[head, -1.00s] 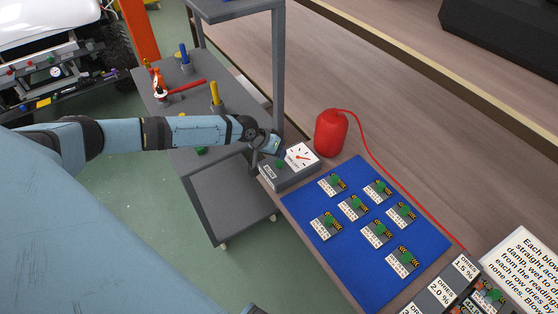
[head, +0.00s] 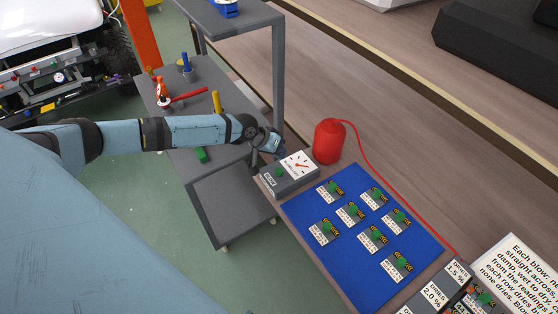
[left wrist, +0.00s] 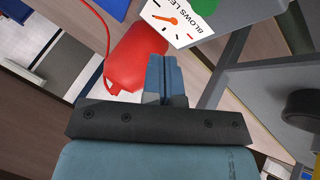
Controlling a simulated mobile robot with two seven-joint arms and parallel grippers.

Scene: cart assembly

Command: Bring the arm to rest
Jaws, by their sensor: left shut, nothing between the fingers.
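My left arm reaches in from the left in the head view, stretched over the grey cart (head: 235,200). Its gripper (head: 272,152) is at the back left of the grey gauge box (head: 291,180), close to it. I cannot tell whether they touch. In the left wrist view the blue fingers (left wrist: 165,78) are together and hold nothing. The box's white dial (left wrist: 178,20) and green button (left wrist: 204,4) show beyond them. The red bulb (head: 328,142) stands right of the gripper, and it also shows in the left wrist view (left wrist: 138,58). My right gripper is out of view.
A blue mat (head: 345,275) with several small cards lies on the bench right of the box. A red hose (head: 385,185) runs from the bulb along the bench. The cart's upright post (head: 278,75) stands just behind the gripper. Tools stand on the cart.

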